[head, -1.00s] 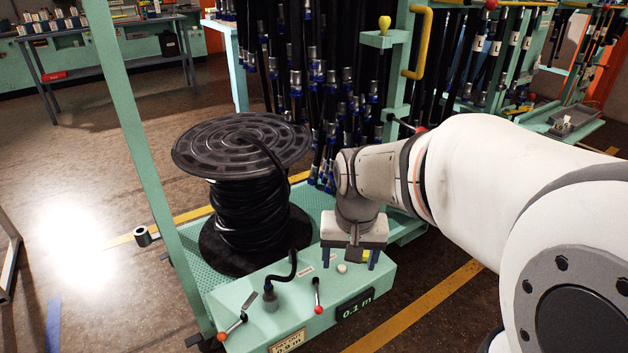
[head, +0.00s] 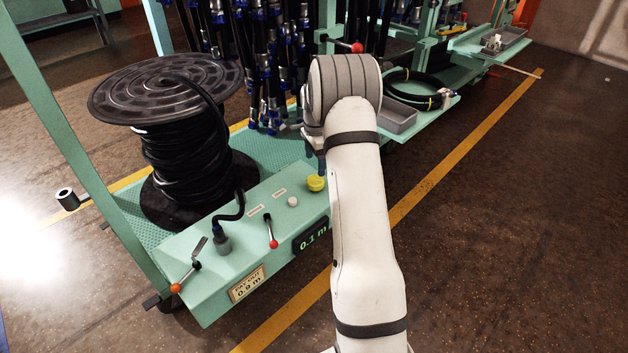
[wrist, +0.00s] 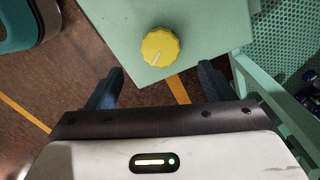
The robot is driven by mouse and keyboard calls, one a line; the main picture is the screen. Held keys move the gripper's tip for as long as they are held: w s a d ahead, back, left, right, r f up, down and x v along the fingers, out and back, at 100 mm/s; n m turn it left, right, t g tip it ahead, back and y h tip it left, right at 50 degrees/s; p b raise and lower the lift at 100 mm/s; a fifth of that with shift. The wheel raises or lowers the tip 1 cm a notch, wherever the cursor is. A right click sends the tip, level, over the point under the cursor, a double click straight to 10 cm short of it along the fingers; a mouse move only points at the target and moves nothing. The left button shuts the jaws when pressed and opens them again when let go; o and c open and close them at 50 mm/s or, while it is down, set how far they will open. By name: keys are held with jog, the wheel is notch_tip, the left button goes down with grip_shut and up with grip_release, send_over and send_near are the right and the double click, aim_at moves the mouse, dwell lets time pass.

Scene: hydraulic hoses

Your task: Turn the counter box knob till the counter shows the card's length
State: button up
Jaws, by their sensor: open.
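The counter box (head: 225,270) is a pale green box on the front of the hose stand. Its dark counter display (head: 312,242) reads 0.1 m in green. The card (head: 248,285) on its front seems to read 0.9 m. The yellow knob (head: 316,184) sits on top of the box near its right end. In the wrist view the knob (wrist: 160,46) has a pale pointer line and lies beyond the fingertips, roughly centred between them. My gripper (wrist: 160,84) is open and empty, apart from the knob. In the head view my arm hides most of the gripper.
A black hose reel (head: 190,140) stands behind the box. A bent black hose piece (head: 232,208), red-tipped levers (head: 272,232) and a white button (head: 292,201) are on the box top. Hanging hoses (head: 270,60) crowd behind. Floor at the right is clear.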

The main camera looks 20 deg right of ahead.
aim_at(317, 181)
notch_tip(317, 181, down, 8)
jog(key=b, duration=0.2)
jog(key=shift+r+b, duration=0.2)
jog(key=shift+b, duration=0.15)
jog(key=c, duration=0.9)
jog(key=shift+a, duration=0.3)
jog(key=shift+c, duration=0.3)
jog(key=shift+d, duration=0.25)
jog(key=n+p, duration=0.2)
jog(key=shift+s+r+n, duration=0.1)
jog(key=shift+n, duration=0.3)
jog(key=shift+n+p, duration=0.8)
jog(key=shift+n, duration=0.3)
jog(key=shift+s+d+n+p, duration=0.15)
jog(key=shift+n+p, duration=0.3)
jog(key=shift+n, duration=0.5)
jog(key=shift+w+d+n+p, duration=0.1)
jog(key=shift+n+p, duration=0.35)
jog(key=shift+n, duration=0.5)
